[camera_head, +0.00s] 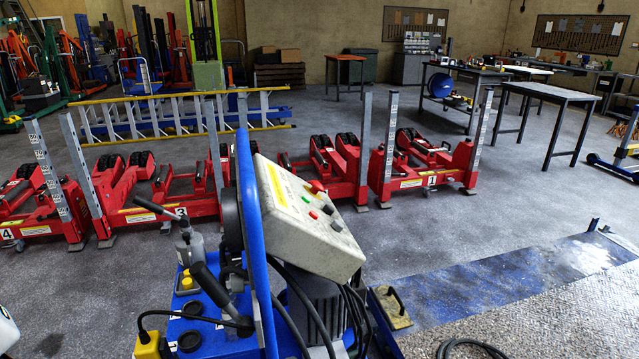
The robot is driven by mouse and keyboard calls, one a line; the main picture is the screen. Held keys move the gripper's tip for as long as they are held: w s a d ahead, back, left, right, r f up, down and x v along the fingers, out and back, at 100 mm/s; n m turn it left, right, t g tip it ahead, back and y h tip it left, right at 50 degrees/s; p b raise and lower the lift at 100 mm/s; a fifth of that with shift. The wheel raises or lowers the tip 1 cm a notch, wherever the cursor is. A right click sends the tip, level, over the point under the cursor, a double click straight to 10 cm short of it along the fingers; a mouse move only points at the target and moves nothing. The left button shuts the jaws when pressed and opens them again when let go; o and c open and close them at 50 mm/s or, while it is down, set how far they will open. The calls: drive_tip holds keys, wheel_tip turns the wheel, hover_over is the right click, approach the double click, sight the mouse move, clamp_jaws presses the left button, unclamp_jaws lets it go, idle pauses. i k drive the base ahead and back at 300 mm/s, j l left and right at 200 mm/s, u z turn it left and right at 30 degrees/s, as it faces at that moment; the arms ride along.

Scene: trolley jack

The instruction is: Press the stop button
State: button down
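A grey-white control box (300,222) sits tilted on top of the blue jack unit (215,335) in the centre foreground. A red raised knob (317,187) stands at the box's upper edge. On its sloping face are a small red button (313,214), a green button (328,209) and a black button (336,226). The labels are too small to read, so I cannot tell which red one is marked stop. A yellow label strip (276,187) runs along the face's left side. My gripper is not in view.
Blue upright bars (250,220), black cables (315,300) and a black-handled lever (210,285) crowd around the box. Red numbered jacks (420,165) stand in a row behind. A yellow ladder (180,115) lies beyond them. Grey floor (450,235) is open to the right.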

sight(317, 186)
drive_tip(key=z, duration=1.95)
drive_tip(key=k+j, duration=0.1)
drive_tip(key=j, duration=0.95)
drive_tip(key=k+j, duration=0.15)
drive_tip(key=j, duration=0.35)
